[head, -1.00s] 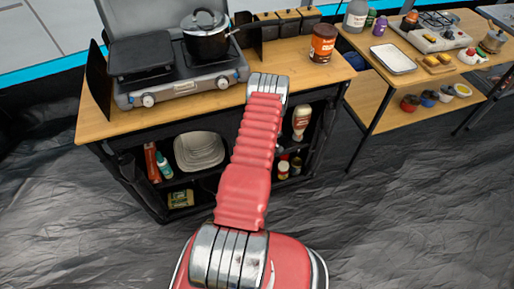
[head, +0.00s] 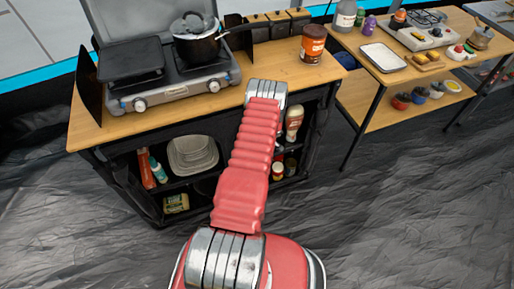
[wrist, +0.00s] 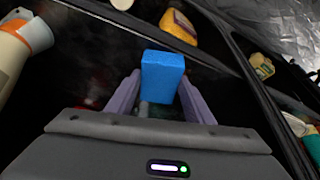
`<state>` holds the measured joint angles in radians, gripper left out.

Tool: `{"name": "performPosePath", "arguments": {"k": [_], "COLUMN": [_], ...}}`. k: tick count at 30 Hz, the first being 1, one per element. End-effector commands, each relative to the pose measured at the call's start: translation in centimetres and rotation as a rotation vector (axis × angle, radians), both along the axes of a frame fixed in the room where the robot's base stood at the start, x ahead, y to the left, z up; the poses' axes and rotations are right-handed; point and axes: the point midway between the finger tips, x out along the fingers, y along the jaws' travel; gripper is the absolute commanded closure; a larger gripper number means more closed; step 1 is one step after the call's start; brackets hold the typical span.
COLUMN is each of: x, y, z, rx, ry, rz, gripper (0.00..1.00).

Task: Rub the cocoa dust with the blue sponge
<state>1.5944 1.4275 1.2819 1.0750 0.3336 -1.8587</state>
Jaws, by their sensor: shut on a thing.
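In the wrist view the blue sponge (wrist: 163,75) is a bright blue block between the two purple-grey fingers of my gripper (wrist: 158,98). My gripper is shut on it, and the sponge sticks out past the fingertips. In the head view my red arm reaches toward the front of the counter, and it hides my gripper and the sponge. I cannot make out any cocoa dust in either view. A brown jar with an orange-red label (head: 313,44) stands on the counter (head: 285,72), right of the stove.
The stove (head: 178,87) holds a black lidded pot (head: 197,44). The open shelves below hold plates (head: 193,155), bottles and packets. A second table at the right carries a white tray (head: 383,57) and a burner. In the wrist view dark shelf bars and several containers lie close around my gripper.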

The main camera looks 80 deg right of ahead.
Motion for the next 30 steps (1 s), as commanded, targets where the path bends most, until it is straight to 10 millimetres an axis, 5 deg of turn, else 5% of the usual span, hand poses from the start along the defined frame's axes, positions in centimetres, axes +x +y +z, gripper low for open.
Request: {"name": "performPosePath", "arguments": {"k": [30], "x": [-3.3], "y": [-1.5], "z": [-0.1], "rx": [0.002], "ry": [0.005], "rz": [-0.005], "gripper": [0.77]}}
